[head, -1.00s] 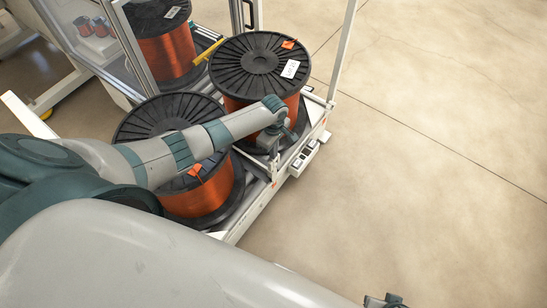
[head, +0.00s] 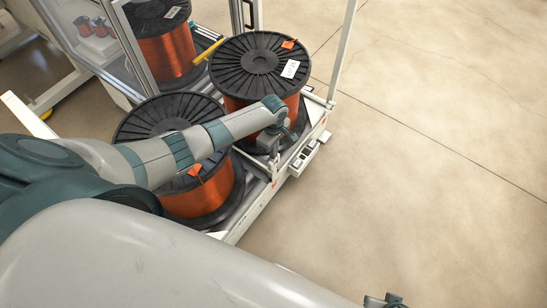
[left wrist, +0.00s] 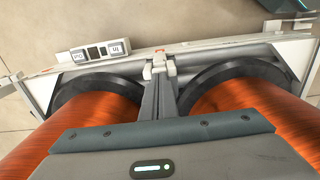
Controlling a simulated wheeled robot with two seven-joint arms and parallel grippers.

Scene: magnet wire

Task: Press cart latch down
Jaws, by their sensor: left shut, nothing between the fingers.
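The cart latch (left wrist: 159,57), a small pale block with a reddish top, sits at the middle of the cart's edge in the left wrist view. My left gripper (left wrist: 153,73) is shut and empty, with its tips right at the latch; I cannot tell whether they touch it. In the head view my left gripper (head: 272,165) points down between two copper wire spools at the cart (head: 258,208) edge. The latch is hard to make out there.
The rear spool (head: 260,65) and the front spool (head: 200,195) stand close on both sides of my left gripper. A small box with buttons (head: 304,158) is on the cart's outer side. A white post (head: 343,50) rises at the cart corner. The floor to the right is clear.

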